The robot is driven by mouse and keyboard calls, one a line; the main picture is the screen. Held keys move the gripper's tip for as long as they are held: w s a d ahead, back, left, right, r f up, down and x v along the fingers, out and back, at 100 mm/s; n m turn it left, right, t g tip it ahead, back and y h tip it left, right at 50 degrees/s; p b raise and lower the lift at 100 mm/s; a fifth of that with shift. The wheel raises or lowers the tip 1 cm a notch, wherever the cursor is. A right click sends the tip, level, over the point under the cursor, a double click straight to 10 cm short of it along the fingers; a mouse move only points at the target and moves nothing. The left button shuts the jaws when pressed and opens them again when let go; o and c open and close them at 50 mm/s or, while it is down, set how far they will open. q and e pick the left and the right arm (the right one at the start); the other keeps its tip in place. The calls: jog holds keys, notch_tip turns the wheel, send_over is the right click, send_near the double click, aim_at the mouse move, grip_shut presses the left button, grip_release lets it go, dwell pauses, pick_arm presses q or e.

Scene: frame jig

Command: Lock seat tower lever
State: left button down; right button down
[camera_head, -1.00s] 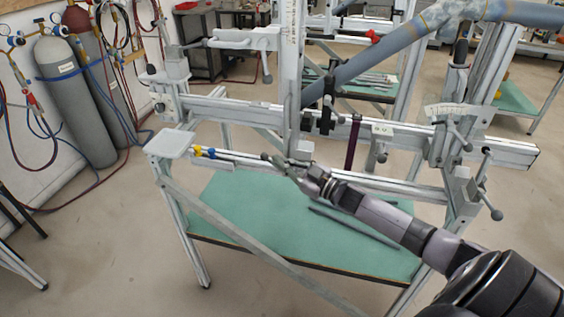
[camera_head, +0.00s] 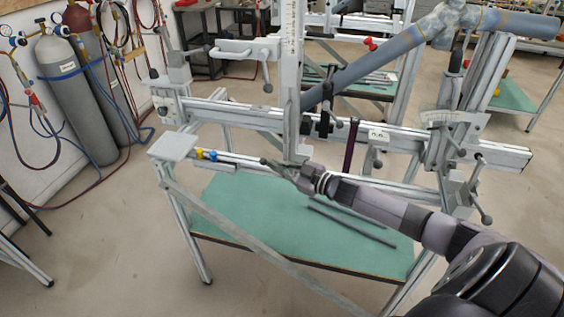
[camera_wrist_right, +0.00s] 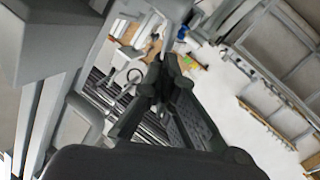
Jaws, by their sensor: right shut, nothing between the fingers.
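The seat tower (camera_head: 291,75) is the upright pale post with a ruled scale, standing on the long horizontal rail of the jig. A dark clamp with a small handle (camera_head: 323,122) sits just right of its lower part. I cannot tell for sure which handle is the seat tower lever. My right gripper (camera_head: 272,164) is at the foot of the tower, by the lower rail. Its fingers are closed together with nothing between them, as the right wrist view shows (camera_wrist_right: 162,85). Whether it touches the tower's base is unclear. My left gripper is not in view.
The upper rail (camera_head: 400,138) and lower rail (camera_head: 235,160) cross the view. A blue-grey tube (camera_head: 380,67) slopes above them. A green shelf (camera_head: 255,220) with dark rods lies below. Gas cylinders (camera_head: 75,100) stand at left. Open floor is in front.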

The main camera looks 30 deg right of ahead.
jog(key=w+a+f+g+h+p, duration=0.1)
jog(key=w+a+f+g+p, duration=0.1)
jog(key=w+f, duration=0.1)
jog(key=shift+a+f+n, duration=0.3)
jog(key=shift+a+f, duration=0.1)
jog(key=shift+f, duration=0.6)
dwell(0.4)
jog(key=shift+a, duration=0.25)
dwell(1.0)
